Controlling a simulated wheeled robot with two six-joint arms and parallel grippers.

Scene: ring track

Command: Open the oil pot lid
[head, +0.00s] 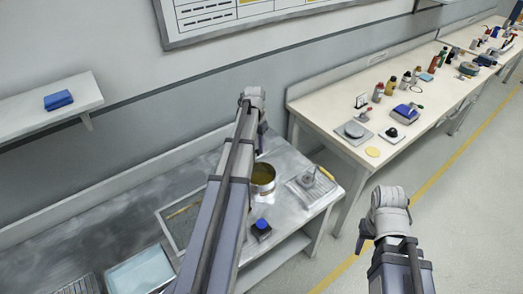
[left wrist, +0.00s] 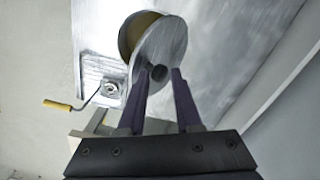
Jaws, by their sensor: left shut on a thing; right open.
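The oil pot (head: 263,187) stands on the grey metal bench in the head view, partly behind my left arm. Its golden inside shows from above. In the left wrist view the pot's golden inside (left wrist: 130,32) shows beside the lid. The lid (left wrist: 172,38) is a silvery disc, tilted and in front of the opening, leaving part of it uncovered. My left gripper (left wrist: 160,74) is shut on the lid's dark knob (left wrist: 158,73). In the head view I cannot make out the lid or the left gripper behind my arm. My right gripper cannot be made out; only its arm shows at lower right.
A ribbed tray (head: 328,193) with a small grey device lies right of the pot. A dark block with a blue top (head: 262,226) stands in front. In the left wrist view a cranked yellow handle (left wrist: 57,105) sticks out. A cluttered bench (head: 330,112) stands at the right.

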